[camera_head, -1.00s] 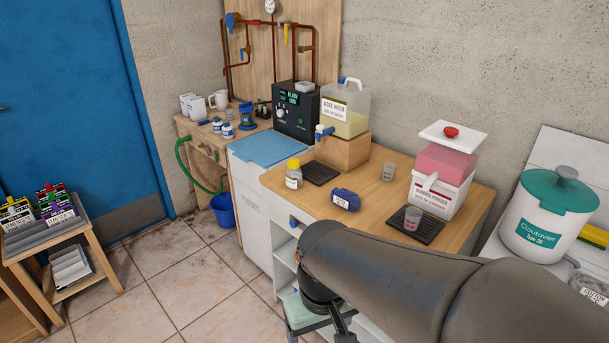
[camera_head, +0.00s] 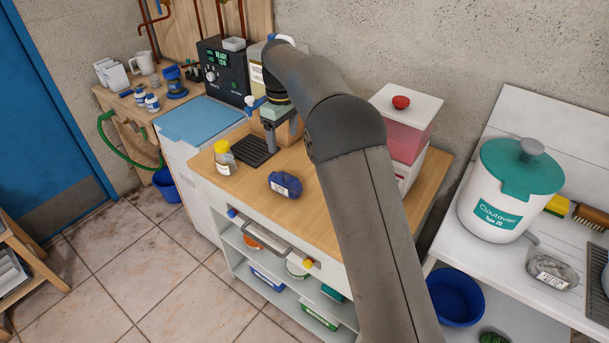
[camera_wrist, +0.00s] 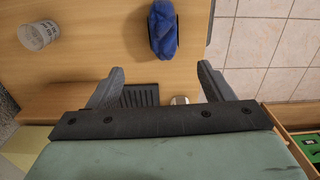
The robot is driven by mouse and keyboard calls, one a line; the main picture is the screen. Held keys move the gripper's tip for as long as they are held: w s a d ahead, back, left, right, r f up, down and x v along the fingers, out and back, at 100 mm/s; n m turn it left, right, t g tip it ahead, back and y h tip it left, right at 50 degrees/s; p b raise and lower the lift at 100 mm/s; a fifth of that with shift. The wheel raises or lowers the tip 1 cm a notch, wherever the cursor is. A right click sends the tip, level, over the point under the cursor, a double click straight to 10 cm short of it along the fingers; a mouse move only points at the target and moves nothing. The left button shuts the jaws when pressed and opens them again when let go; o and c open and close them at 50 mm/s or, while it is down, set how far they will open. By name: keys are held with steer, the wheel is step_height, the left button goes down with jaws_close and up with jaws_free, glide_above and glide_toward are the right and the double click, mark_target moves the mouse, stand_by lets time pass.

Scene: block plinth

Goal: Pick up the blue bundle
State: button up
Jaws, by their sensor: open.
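The blue bundle (camera_head: 285,184), a dark blue wrapped packet with a white label, lies on the wooden counter top (camera_head: 320,215) near its front edge. In the wrist view the blue bundle (camera_wrist: 163,30) lies beyond the fingertips, roughly in line with the gap between them. My gripper (camera_head: 270,150) hangs above the counter behind the bundle, over the black drip mat. In the wrist view my gripper (camera_wrist: 161,70) has its two fingers wide apart with nothing between them. The bundle is apart from the fingers.
A yellow-capped bottle (camera_head: 223,157) stands left of the bundle, beside the black mat (camera_head: 254,150). A pink-filled dispenser (camera_head: 407,130) stands at right, partly behind my arm. A clear cup (camera_wrist: 38,35) shows in the wrist view. Counter around the bundle is clear.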

mark_target(285, 175)
steer(key=f+p, duration=0.1)
steer(key=f, duration=0.4)
steer(key=f+p, duration=0.1)
steer(key=f, duration=0.5)
steer(key=shift+s+a+f, duration=0.1)
steer(key=shift+s+f, duration=0.05)
steer(key=shift+s, duration=0.05)
steer(key=shift+s+f+p, duration=0.15)
steer(key=shift+f+p, duration=0.95)
steer(key=shift+f, duration=1.55)
steer(key=c, duration=1.1)
